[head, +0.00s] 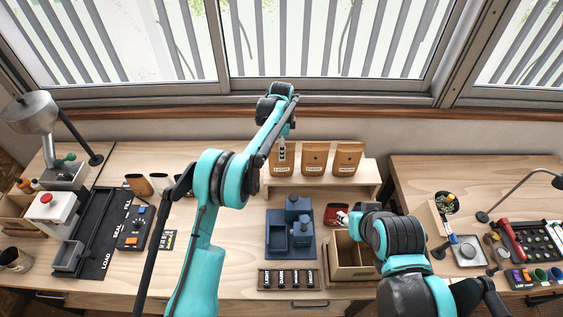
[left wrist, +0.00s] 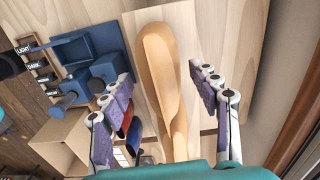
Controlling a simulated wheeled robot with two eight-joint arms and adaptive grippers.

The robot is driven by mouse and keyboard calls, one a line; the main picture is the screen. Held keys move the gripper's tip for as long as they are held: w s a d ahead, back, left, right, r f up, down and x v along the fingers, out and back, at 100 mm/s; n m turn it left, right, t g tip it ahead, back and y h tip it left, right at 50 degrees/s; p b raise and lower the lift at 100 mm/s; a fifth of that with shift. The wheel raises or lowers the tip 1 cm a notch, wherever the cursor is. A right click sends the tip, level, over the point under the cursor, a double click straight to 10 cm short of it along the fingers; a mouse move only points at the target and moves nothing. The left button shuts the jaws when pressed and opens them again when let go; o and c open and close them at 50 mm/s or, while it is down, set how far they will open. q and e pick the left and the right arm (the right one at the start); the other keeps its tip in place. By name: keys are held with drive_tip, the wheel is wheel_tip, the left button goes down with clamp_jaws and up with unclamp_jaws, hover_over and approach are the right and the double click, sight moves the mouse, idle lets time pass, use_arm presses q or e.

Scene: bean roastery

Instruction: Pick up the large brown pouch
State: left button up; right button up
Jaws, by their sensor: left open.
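Three brown pouches stand in a row on a raised wooden shelf (head: 370,172) at the back of the table: a left one (head: 274,165), a middle one (head: 315,160) and a right one (head: 347,160). All look about equally large. My left gripper (head: 282,151) is at the left pouch, covering part of it. In the left wrist view, the tan pouch top (left wrist: 158,55) lies between the spread fingers of my left gripper (left wrist: 160,78), with gaps on both sides. The fingers are open and hold nothing. My right arm shows at lower right; its gripper is not visible.
A blue station (head: 278,245) and a row of labelled containers (head: 288,280) stand in front of the shelf. An open box (head: 343,262) and a dark red-topped container (head: 336,215) are to their right. Smaller pouches (head: 160,183) stand left of my left arm. The window is behind.

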use_arm(q)
drive_tip(key=shift+c, duration=0.3)
clamp_jaws()
